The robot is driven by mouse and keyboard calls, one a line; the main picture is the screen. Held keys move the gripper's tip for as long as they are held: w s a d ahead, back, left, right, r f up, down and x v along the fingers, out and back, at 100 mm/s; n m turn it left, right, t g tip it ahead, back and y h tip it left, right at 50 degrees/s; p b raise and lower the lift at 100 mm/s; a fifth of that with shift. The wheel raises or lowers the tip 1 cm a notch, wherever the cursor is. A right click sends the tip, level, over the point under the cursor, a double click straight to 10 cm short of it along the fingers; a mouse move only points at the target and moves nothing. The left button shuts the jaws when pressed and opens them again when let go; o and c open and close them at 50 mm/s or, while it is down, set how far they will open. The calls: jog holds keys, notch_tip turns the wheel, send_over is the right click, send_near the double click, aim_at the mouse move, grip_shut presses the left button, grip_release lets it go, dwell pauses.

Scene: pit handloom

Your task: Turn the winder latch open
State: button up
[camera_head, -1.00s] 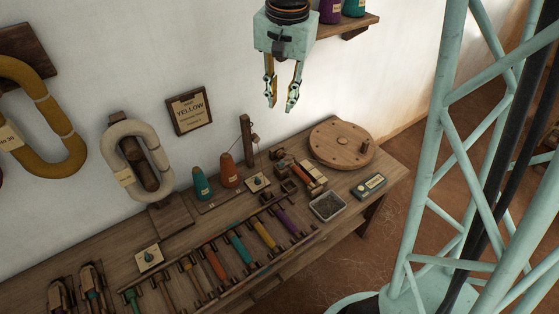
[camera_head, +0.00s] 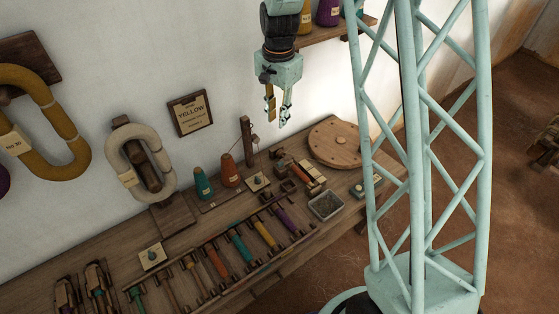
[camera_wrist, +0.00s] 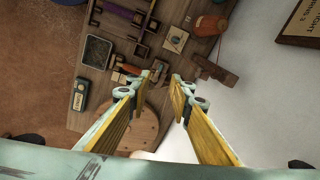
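My gripper (camera_head: 277,122) hangs above the back of the bench, fingers pointing down, open and empty. In the wrist view its two fingers (camera_wrist: 168,77) stand apart with a gap between them. A small wooden winding device (camera_head: 312,173) lies on the bench below, with a big round wooden wheel (camera_head: 338,142) beside it. A similar plate (camera_head: 152,256) is farther left. I cannot tell for sure which part is the winder latch.
An upright wooden post (camera_head: 247,140) stands near the wall, beside orange (camera_head: 229,170) and teal (camera_head: 203,183) cones. A tray (camera_head: 325,205) and a rack of coloured bobbins (camera_head: 240,246) lie in front.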

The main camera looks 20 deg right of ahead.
aim_at(280, 163)
jog(key=w+d+f+m+p, duration=0.1)
jog(key=w+f, duration=0.1)
jog(key=f, duration=0.5)
jog(key=w+d+f+m+p, duration=0.1)
jog(key=w+f+m, duration=0.1)
jog(key=f, duration=0.5)
jog(key=shift+d+f+g, duration=0.2)
jog(key=shift+d+g, duration=0.05)
jog(key=shift+g, duration=0.15)
jog(key=shift+w+f, duration=0.1)
jog(key=shift+f, duration=0.15)
jog(key=shift+f, duration=6.65)
grip_shut()
